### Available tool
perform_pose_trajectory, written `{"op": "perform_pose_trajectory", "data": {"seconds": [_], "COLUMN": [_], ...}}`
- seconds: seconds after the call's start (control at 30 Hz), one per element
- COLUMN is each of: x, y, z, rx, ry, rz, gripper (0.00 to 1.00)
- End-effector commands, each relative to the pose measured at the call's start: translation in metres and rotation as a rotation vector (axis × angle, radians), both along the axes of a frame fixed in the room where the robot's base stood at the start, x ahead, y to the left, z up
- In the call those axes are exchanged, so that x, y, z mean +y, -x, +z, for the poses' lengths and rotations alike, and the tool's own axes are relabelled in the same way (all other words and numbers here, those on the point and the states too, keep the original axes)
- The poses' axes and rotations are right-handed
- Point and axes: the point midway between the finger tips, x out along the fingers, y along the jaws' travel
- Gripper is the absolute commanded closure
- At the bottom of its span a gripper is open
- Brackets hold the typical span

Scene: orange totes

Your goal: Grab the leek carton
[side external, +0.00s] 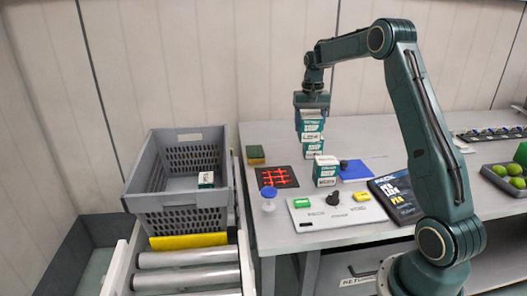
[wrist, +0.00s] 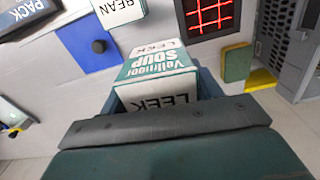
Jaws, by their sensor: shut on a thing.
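The leek carton (side external: 312,133), white and green with "SOUP" lettering, hangs upright under my gripper (side external: 311,112), above the table. In the wrist view the leek carton (wrist: 157,72) shows "LEEK" on its top and side and sits between the jaws. My gripper is shut on it. The fingertips are mostly hidden behind the carton and the gripper body.
A similar carton (side external: 326,172) stands just below and right; its label reads "BEAN" in the wrist view (wrist: 119,10). A grey crate (side external: 180,200) at left holds another carton (side external: 206,180). A red-grid black mat (side external: 276,177) and a blue mat (side external: 355,170) lie nearby.

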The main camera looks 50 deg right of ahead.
Motion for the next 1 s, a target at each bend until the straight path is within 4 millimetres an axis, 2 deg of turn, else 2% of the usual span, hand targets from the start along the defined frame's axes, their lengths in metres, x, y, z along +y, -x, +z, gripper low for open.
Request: {"op": "perform_pose_trajectory", "data": {"seconds": [0.1,0.4,0.6,1.0], "x": [0.0,0.0,0.0,0.0], "y": [-0.001,-0.001,0.0,0.0], "z": [0.027,0.068,0.078,0.078], "rx": [-0.005,-0.003,-0.001,-0.001], "ry": [0.004,0.002,0.002,0.001], "rz": [0.0,0.0,0.0,0.0], "gripper": [0.67,0.67,0.67,0.67]}}
